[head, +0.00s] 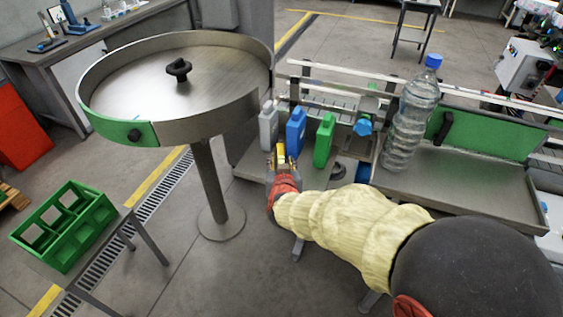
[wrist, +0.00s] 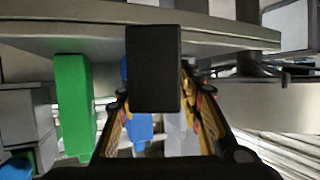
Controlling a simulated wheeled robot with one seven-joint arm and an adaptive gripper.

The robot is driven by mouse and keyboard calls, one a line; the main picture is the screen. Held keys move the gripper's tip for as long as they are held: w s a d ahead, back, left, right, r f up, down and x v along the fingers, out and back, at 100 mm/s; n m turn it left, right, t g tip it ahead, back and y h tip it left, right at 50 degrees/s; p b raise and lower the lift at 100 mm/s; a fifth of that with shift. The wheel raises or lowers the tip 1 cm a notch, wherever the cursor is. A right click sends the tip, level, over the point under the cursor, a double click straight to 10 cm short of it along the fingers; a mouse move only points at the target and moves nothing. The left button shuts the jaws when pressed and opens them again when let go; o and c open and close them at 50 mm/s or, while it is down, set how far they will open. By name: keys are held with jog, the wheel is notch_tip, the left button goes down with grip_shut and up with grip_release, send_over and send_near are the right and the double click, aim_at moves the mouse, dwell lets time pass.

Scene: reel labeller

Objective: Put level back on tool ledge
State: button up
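My gripper (head: 281,165) is in front of the row of small bottles, at the end of my sleeved arm. In the wrist view a black block-like end (wrist: 153,68) sits between its fingers, which reach both sides of it. I take this for the end of the level; in the head view a small yellow part (head: 281,152) shows at the fingertips. Most of its body is hidden. Which surface is the tool ledge I cannot tell.
A grey bottle (head: 268,126), a blue bottle (head: 295,131) and a green bottle (head: 325,140) stand just beyond my gripper. A large clear bottle (head: 410,120) is to the right. A round metal table (head: 225,85) is left; a green crate (head: 65,225) is lower left.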

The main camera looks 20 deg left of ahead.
jog(key=p+v, duration=0.3)
jog(key=v, duration=0.9)
jog(key=shift+p, duration=0.3)
jog(key=shift+r, duration=0.2)
jog(key=s+d+r+g, duration=0.2)
jog(key=d+r+g, duration=0.1)
jog(key=d+r, duration=0.75)
jog(key=s+d+m+g+h, duration=0.1)
jog(key=s+d+g+h, duration=0.1)
jog(key=s+d, duration=0.7)
jog(key=s+d+m+g+h, duration=0.2)
jog(key=s+d, duration=0.7)
jog(key=d, duration=0.5)
jog(key=shift+f+m, duration=0.3)
jog(key=shift+f, duration=0.1)
jog(key=shift+a, duration=0.1)
